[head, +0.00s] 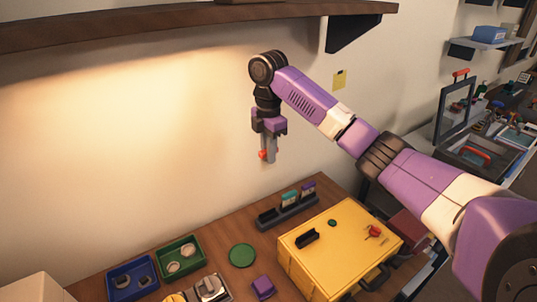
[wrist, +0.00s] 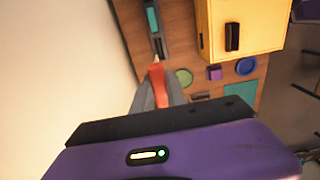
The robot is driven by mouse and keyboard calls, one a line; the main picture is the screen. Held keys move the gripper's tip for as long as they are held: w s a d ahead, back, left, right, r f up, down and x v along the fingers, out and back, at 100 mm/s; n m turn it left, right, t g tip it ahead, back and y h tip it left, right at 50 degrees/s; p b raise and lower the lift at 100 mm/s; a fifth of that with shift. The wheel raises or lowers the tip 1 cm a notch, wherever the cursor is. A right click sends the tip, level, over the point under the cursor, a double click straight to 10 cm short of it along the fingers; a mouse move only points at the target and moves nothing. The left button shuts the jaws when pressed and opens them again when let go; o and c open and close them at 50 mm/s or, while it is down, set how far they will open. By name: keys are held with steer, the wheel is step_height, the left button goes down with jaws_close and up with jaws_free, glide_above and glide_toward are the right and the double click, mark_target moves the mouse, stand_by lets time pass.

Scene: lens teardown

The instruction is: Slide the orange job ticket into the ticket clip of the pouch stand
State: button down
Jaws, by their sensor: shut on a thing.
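My gripper (head: 267,158) is raised well above the bench, pointing down, and shut on the orange job ticket (head: 262,154). In the wrist view, the ticket (wrist: 157,82) stands between the fingertips as a narrow orange piece with a pale tip; the fingers hide part of it. Below, a long dark rack (head: 270,221) stands on the bench with a teal card (head: 290,198) and a purple card (head: 308,188) upright in it. I cannot tell for sure whether this rack is the pouch stand, and no ticket clip is clear. The ticket is apart from the rack.
A yellow case (head: 335,270) with a black slotted piece (head: 307,238) on top stands right of the rack. A green disc (head: 242,256), purple block (head: 263,288), green tray (head: 198,250) and blue tray (head: 112,286) lie in front. A wooden shelf (head: 150,22) hangs above; the wall is behind.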

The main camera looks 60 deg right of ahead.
steer(key=shift+r, duration=1.3)
